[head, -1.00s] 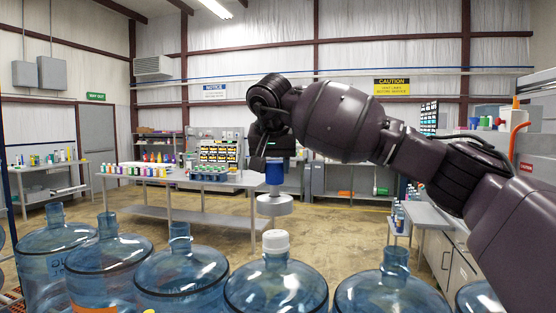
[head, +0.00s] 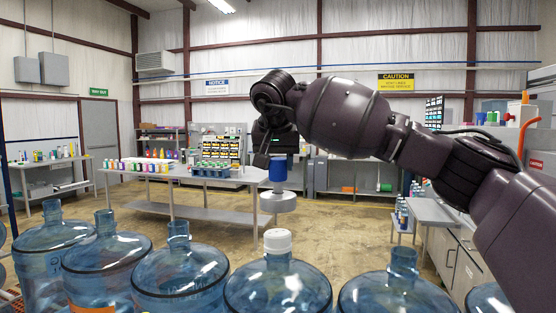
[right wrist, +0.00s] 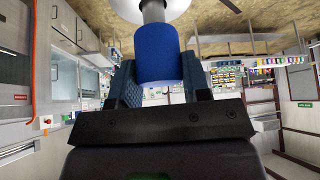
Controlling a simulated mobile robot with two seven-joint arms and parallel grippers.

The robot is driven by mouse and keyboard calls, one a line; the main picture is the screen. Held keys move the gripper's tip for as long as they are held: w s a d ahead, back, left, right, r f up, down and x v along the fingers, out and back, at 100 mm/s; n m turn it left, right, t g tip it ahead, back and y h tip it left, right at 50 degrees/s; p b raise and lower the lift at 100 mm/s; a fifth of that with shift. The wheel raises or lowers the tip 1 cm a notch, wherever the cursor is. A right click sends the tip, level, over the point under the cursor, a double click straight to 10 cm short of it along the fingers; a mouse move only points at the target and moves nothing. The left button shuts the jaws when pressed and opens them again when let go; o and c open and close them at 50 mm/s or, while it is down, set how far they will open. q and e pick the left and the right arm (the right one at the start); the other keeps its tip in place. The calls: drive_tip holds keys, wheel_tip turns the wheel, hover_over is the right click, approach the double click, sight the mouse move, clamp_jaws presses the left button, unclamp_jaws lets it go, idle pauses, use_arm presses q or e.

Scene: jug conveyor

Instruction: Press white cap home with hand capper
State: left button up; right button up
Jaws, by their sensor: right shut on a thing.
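The white cap (head: 277,240) sits on the neck of a blue jug (head: 277,290) at the front centre of the head view. My right gripper (head: 277,160) is shut on the hand capper's blue handle (head: 277,172). The capper's pale disc (head: 278,201) hangs below the handle, above the white cap with a gap between them. In the right wrist view the blue handle (right wrist: 158,52) is between the two fingers, and the disc is partly cut off at the top edge. My left gripper is not in view.
Uncapped blue jugs stand on both sides of the capped one, including one to the left (head: 180,275) and one to the right (head: 398,290). A table (head: 170,178) with bottles stands behind. A grey counter (head: 470,240) is at the right.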

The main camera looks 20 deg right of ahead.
sight(277, 195)
drive_tip(key=shift+f+b, duration=0.8)
drive_tip(key=shift+f, duration=1.1)
drive_tip(key=shift+f+b, duration=0.75)
drive_tip(key=shift+f, duration=1.25)
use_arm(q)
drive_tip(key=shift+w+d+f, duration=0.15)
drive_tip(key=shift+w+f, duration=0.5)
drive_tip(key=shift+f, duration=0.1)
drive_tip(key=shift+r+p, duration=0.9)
use_arm(e)
drive_tip(key=shift+f, duration=0.35)
use_arm(q)
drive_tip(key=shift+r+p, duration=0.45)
drive_tip(key=shift+p, duration=0.05)
use_arm(e)
drive_tip(key=shift+f, duration=0.45)
idle(0.3)
drive_tip(key=shift+r, duration=0.1)
